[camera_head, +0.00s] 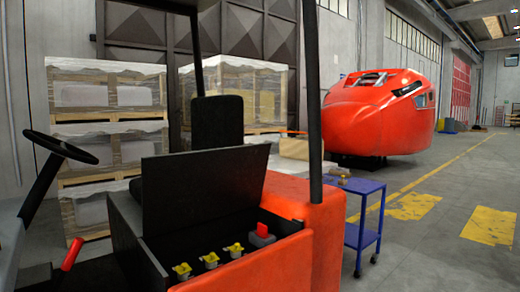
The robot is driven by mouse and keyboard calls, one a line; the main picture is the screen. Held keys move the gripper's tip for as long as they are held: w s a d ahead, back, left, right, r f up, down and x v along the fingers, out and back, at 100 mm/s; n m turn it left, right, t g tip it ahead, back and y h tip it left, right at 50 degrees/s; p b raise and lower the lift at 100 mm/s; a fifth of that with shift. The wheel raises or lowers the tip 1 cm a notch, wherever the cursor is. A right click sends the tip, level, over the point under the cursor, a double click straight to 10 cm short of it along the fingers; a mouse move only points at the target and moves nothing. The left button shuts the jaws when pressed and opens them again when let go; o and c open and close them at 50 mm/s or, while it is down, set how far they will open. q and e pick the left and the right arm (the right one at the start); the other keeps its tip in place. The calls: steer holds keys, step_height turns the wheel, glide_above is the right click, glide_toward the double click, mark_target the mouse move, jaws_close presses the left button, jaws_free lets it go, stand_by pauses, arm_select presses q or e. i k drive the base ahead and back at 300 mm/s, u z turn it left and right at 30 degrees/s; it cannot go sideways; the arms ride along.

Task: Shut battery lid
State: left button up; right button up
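The battery lid (200,198) is a dark flat panel on an orange forklift (300,250). It stands raised and nearly upright behind the open battery compartment (272,262). Inside the compartment are several yellow caps (210,261) and a grey block with a red piece (263,232). Neither of my grippers shows in the head view.
A steering wheel (60,147) and a red-handled lever (72,256) are at the left. Dark posts (314,100) rise from the forklift. A blue cart (363,219) stands just right of it. Wrapped pallets (108,120) and a red nosecone (380,112) are behind. The floor at right is open.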

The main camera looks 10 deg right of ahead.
mark_target(180, 190)
steer(key=z, duration=1.1)
steer(key=i, duration=2.15)
steer(key=u, duration=2.45)
